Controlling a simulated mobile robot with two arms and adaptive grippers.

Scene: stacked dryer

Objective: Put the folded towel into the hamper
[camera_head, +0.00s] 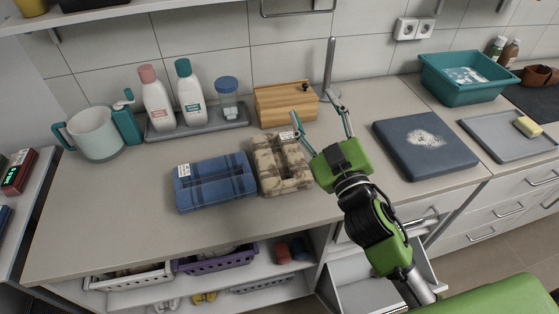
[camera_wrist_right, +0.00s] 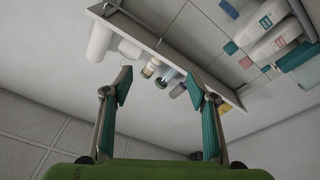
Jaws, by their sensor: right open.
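Two folded cloth bundles lie side by side on the counter in the head view: a blue plaid one (camera_head: 214,186) and a beige-brown patterned one (camera_head: 271,176), each with a white tag. I cannot tell which is the folded towel. No hamper is clearly identifiable; a purple basket (camera_head: 215,260) and a white basket (camera_head: 130,277) stand on the shelf below the counter. My right gripper (camera_head: 319,113) is open and empty, just right of the beige-brown bundle and above the counter. Its spread fingers also show in the wrist view (camera_wrist_right: 160,84). My left gripper is not in view.
A wooden box (camera_head: 286,106) and a grey tray (camera_head: 197,128) with bottles stand at the back. A white-and-teal jug (camera_head: 95,134) is at left. A dark blue slab (camera_head: 424,146) and a teal tub (camera_head: 465,80) are at right. A drawer (camera_head: 365,280) below is open.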

